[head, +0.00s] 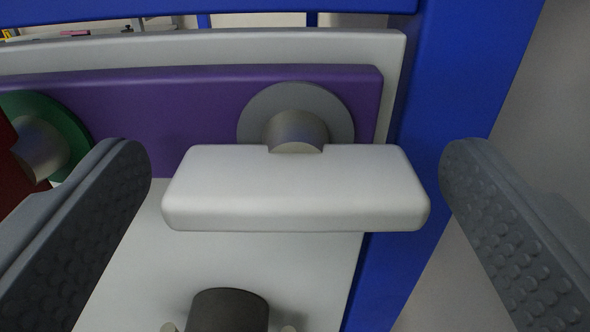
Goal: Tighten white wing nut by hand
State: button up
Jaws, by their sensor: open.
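The white wing nut (296,190) is a rounded bar in the middle of the head view, lying almost level across the picture. It sits in front of a grey metal stem (297,131) and a round grey washer (262,105) against a purple plate (190,110). My gripper (298,190) is open, with one textured grey finger to the left of the nut and one to the right. A gap shows in the picture between each finger and the nut's ends. The tip of the stem is hidden behind the nut.
At the left, a green washer (72,135) and a dark red part (12,165) show, partly behind the left finger. A dark cylinder (229,311) stands below the nut. A blue post (455,70) rises at the right, behind the right finger. A blue bar (200,12) crosses the top.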

jog(key=c, duration=1)
